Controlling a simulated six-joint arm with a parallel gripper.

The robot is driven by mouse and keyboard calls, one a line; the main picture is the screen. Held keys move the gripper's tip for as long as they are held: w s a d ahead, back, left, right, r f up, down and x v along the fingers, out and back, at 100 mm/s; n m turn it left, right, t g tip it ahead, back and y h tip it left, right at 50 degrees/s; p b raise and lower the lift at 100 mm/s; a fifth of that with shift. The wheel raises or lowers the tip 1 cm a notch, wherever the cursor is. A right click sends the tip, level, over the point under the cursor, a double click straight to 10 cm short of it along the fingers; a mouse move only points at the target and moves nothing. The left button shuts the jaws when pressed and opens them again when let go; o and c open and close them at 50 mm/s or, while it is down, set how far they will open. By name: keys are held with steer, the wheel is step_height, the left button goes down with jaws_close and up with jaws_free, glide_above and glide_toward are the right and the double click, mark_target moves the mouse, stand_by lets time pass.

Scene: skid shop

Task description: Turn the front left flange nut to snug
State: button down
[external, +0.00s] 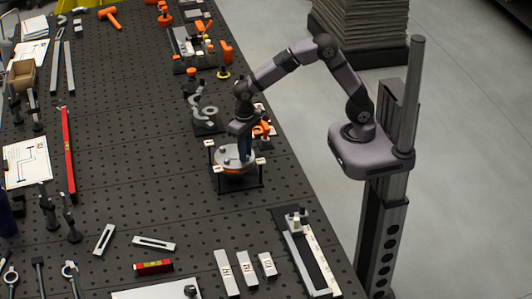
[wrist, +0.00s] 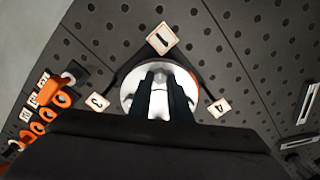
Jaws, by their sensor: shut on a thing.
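A round pale flange (external: 228,162) with an orange edge sits on a dark frame on the bench. It also shows in the wrist view (wrist: 130,92), under my fingers. Small light posts or nuts stand on its top. My gripper (external: 245,160) points straight down over the right part of the flange in the external view. In the wrist view my gripper (wrist: 160,76) has its two dark fingers close together over the flange's middle, shut on a flange nut. The nut is mostly hidden between the fingers, so I cannot tell its turn or seating.
Marked tiles surround the flange: one at the top (wrist: 162,38), one at left (wrist: 97,102), one at right (wrist: 219,107). Orange parts (wrist: 42,120) stand to the left in the wrist view. A grey hook-shaped part (external: 205,112) stands behind the flange.

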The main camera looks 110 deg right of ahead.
steer(key=shift+m, duration=0.4)
steer(key=c, duration=1.6)
jaws_free()
steer(key=shift+c, duration=0.2)
steer(key=shift+r+b, duration=0.85)
steer(key=shift+r, duration=2.9)
steer(key=shift+s, duration=0.1)
